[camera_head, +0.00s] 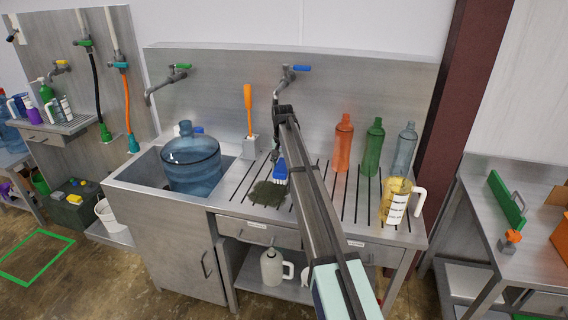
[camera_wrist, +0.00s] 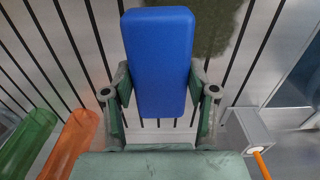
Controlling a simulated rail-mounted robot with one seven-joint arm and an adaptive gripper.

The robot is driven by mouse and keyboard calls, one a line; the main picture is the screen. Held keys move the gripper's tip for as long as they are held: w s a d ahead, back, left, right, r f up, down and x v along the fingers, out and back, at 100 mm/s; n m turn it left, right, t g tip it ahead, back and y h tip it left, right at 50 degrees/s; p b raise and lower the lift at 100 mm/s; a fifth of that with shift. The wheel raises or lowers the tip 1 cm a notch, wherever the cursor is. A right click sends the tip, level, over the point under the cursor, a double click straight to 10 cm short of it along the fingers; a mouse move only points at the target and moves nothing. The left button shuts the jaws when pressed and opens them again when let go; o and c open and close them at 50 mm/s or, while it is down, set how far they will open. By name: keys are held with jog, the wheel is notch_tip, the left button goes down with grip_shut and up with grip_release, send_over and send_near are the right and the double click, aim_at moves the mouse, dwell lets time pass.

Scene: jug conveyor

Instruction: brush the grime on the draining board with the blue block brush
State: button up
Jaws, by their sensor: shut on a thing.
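The blue block brush (camera_head: 281,172) is at the far right edge of the grime in the head view. My gripper (camera_head: 277,153) reaches down over the board and is shut on it. In the wrist view the brush (camera_wrist: 158,60) sits between both fingers of my gripper (camera_wrist: 160,95). The dark greenish grime patch (camera_head: 267,194) lies on the slotted steel draining board (camera_head: 350,205). The grime (camera_wrist: 210,20) also shows beyond the brush in the wrist view, partly cut off by the frame. The brush underside is hidden, so I cannot tell whether it touches the board.
A sink with a big blue jug (camera_head: 190,160) is left of the board. An orange-handled brush in a grey holder (camera_head: 251,146) stands behind the grime. Orange (camera_head: 342,145), green (camera_head: 374,148) and grey-blue (camera_head: 404,150) bottles and a yellow jug (camera_head: 395,200) stand to the right.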

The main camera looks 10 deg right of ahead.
jog(key=shift+w+a, duration=0.1)
jog(key=shift+w, duration=0.1)
jog(key=shift+f+b, duration=0.4)
jog(key=shift+f, duration=0.3)
jog(key=shift+f+b, duration=1.1)
jog(key=shift+f, duration=1.4)
jog(key=shift+f, duration=0.8)
